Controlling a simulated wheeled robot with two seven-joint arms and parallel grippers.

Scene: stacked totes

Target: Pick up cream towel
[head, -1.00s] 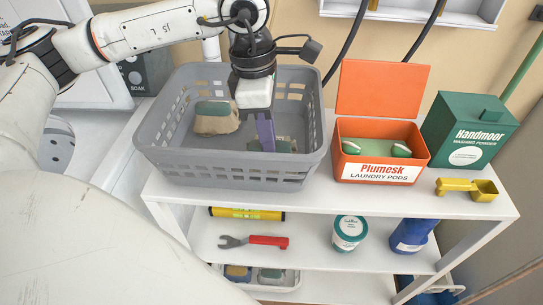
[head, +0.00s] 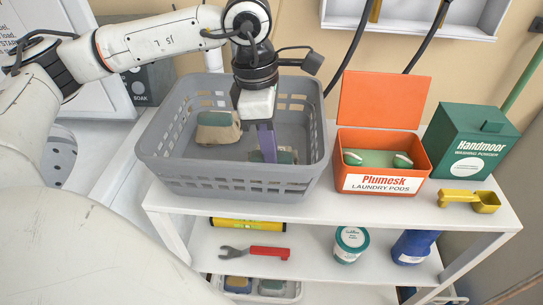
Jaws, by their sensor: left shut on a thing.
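My left gripper (head: 265,156) reaches down into the grey laundry basket (head: 235,182), its purple finger pointing at the floor of the basket. It is shut on a cream towel (head: 254,157), a small cream cloth bundle with a green part that shows on the right of the finger. The finger and the basket's front wall hide much of this bundle, and I cannot tell whether it touches the basket floor. A second cream bundle with a green top (head: 216,128) lies apart, further back on the left in the basket. My right gripper is not in view.
The basket walls surround the left gripper. Right of the basket, an open orange pod box (head: 383,184), a green powder box (head: 469,141) and a yellow scoop (head: 486,201) stand on the white shelf (head: 330,212). A red-handled wrench (head: 268,252) and tubs lie below.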

